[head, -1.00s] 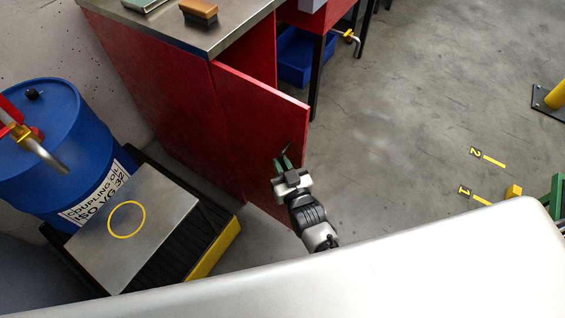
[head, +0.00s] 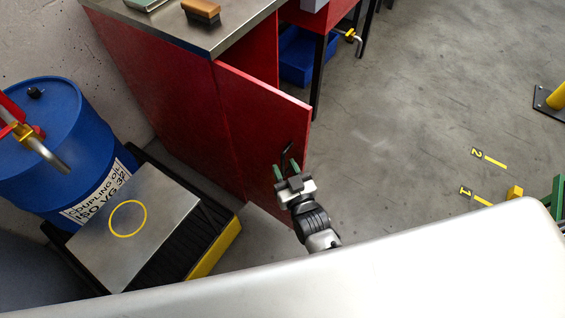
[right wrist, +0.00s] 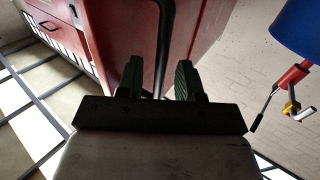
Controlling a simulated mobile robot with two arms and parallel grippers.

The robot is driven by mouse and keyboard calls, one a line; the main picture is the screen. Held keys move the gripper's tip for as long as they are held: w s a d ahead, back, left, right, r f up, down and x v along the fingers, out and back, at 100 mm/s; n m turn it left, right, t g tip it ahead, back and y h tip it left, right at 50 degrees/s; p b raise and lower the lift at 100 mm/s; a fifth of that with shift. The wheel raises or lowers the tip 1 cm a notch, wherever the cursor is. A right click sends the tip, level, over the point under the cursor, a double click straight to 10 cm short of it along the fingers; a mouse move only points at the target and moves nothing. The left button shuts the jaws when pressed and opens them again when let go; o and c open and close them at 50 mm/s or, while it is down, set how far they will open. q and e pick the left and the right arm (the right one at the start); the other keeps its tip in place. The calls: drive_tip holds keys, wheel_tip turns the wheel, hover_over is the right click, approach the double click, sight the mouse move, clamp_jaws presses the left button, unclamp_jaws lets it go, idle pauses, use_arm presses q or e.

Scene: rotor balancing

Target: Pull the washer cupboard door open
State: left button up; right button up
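The red cupboard door (head: 262,130) stands open, swung out from the red cupboard (head: 165,95) in the head view. Its dark bar handle (head: 288,146) is near the free edge. My right gripper (head: 287,169) is open, with its green-padded fingers pointing at the door just on the near side of the handle. In the right wrist view the dark handle (right wrist: 164,45) rises between the two spread fingers (right wrist: 160,83), and neither finger visibly presses on it. My left gripper is not in view.
A blue oil drum (head: 60,150) and a spill pallet with a metal plate (head: 133,232) stand left of the door. A blue bin (head: 298,55) sits beyond the cupboard.

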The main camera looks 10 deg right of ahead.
drive_tip(key=s+d, duration=0.1)
drive_tip(key=s, duration=0.8)
drive_tip(key=shift+d, duration=0.2)
drive_tip(key=s+d+f+g+p, duration=0.25)
drive_tip(key=s+f+g, duration=0.2)
drive_tip(key=f, duration=0.45)
drive_tip(key=s+d+f+g+p, duration=0.1)
drive_tip(key=s+f+g+p, duration=0.25)
drive_tip(key=s+f, duration=0.45)
drive_tip(key=s+d+f+g+h+p, duration=0.1)
drive_tip(key=s+d+f+g, duration=0.3)
drive_tip(key=s, duration=0.4)
drive_tip(key=s+d+f+g+h+p, duration=0.1)
drive_tip(key=s+d+f+g, duration=0.3)
drive_tip(key=s+f, duration=0.2)
drive_tip(key=s, duration=0.2)
drive_tip(key=shift+s+d+n+g+h, duration=0.3)
drive_tip(key=shift+s+d+g+h, duration=0.05)
drive_tip(key=shift+s+g+h, duration=0.05)
